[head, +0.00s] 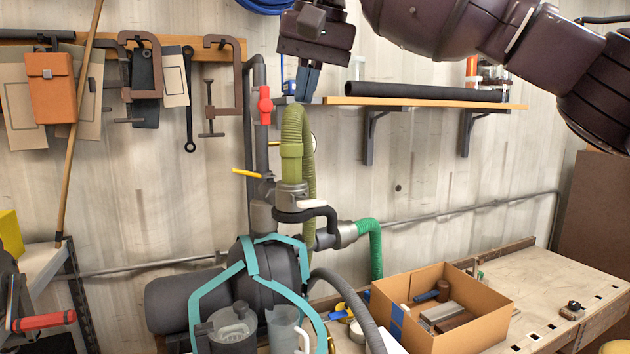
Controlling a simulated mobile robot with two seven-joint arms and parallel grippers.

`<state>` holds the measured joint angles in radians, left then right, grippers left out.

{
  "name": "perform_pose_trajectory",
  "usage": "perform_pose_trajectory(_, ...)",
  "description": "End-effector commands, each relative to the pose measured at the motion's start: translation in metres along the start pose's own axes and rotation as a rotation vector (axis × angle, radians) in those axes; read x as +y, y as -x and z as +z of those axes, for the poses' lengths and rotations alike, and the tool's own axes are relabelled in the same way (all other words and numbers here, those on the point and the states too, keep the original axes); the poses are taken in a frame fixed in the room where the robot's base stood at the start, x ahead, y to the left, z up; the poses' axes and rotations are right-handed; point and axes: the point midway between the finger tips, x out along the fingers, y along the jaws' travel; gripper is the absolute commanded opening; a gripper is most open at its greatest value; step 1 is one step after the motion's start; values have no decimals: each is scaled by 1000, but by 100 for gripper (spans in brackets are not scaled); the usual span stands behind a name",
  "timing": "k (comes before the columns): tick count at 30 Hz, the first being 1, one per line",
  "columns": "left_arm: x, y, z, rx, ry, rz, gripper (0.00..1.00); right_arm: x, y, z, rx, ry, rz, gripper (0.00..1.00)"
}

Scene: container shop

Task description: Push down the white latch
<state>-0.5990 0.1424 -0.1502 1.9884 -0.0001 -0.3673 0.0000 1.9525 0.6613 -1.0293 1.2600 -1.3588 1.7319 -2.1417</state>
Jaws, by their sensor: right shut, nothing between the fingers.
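A dark pump (180,300) with a teal frame (213,283) stands at the lower left centre. A grey metal fitting (291,195) with a black curved handle (306,213) sits on top of it. An olive ribbed hose (293,130) rises from the fitting. My right gripper (308,85) points down at the top centre, its blue fingers shut and empty. It appears just above the olive hose; I cannot tell the gap in depth. My left gripper is out of view.
A red valve handle (265,105) and a yellow lever (247,173) are on the pipe beside the hose. A wall shelf (430,103) holds a black tube. A cardboard box (465,347) of tools stands on the workbench (540,268). Clamps (225,85) hang at left.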

Motion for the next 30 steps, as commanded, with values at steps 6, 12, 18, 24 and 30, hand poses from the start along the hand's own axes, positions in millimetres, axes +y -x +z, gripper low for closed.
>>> perform_pose_trajectory(6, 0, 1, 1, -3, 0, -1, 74, 18, 1, 7, -52, 189, 105, 0)
perform_pose_trajectory(12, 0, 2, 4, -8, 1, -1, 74, 20, 1, 8, -68, 271, 114, 0)
perform_pose_trajectory(18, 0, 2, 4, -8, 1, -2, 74, 19, 1, 8, -68, 284, 112, 0)
perform_pose_trajectory(24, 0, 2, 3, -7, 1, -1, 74, 19, 1, 8, -68, 283, 111, 0)
perform_pose_trajectory(30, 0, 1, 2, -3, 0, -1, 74, 21, -14, 9, -69, 282, 111, 0)
